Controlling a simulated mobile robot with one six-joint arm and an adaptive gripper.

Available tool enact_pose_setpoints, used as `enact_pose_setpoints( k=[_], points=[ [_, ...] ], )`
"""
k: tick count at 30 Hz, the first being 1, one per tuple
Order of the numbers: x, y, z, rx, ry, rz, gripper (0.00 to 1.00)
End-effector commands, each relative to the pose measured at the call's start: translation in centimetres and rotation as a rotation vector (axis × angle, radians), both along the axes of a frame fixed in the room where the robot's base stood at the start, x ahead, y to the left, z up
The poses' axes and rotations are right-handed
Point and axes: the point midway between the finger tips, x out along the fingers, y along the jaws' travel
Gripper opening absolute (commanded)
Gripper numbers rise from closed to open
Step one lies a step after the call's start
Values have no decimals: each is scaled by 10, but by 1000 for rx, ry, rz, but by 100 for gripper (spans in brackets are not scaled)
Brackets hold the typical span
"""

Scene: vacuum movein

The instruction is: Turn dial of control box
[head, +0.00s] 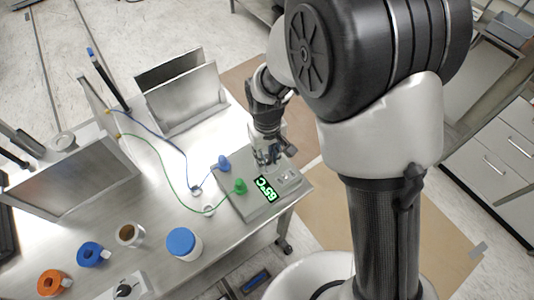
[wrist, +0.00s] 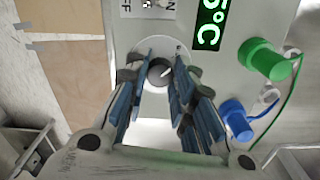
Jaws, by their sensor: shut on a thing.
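The control box (head: 228,199) is a grey metal box near the right end of the table, with a lit green display (head: 266,190) that ends in "5°C". The display also shows in the wrist view (wrist: 208,22). The dial (wrist: 160,71) is a small dark round knob with a light pointer mark, below the switch panel in the wrist view. My gripper (wrist: 159,75) is over the box with its blue-padded fingers on both sides of the dial, shut on it. In the head view my gripper (head: 268,158) hides the dial.
A green plug (wrist: 263,58) and a blue plug (wrist: 236,118) with wires stand on the box beside my fingers. A metal rack (head: 182,95) stands behind. A blue-lidded jar (head: 183,244) and tape rolls stand at the front left.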

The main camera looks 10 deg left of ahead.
Motion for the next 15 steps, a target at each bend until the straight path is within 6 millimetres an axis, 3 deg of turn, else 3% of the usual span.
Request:
enact_pose_setpoints(
  k=[6,7,15],
  points=[
    [1,0,0,1,-2,-1,0],
    [1,0,0,1,-2,-1,25],
    [0,0,0,1,-1,-1,43]
  ],
)
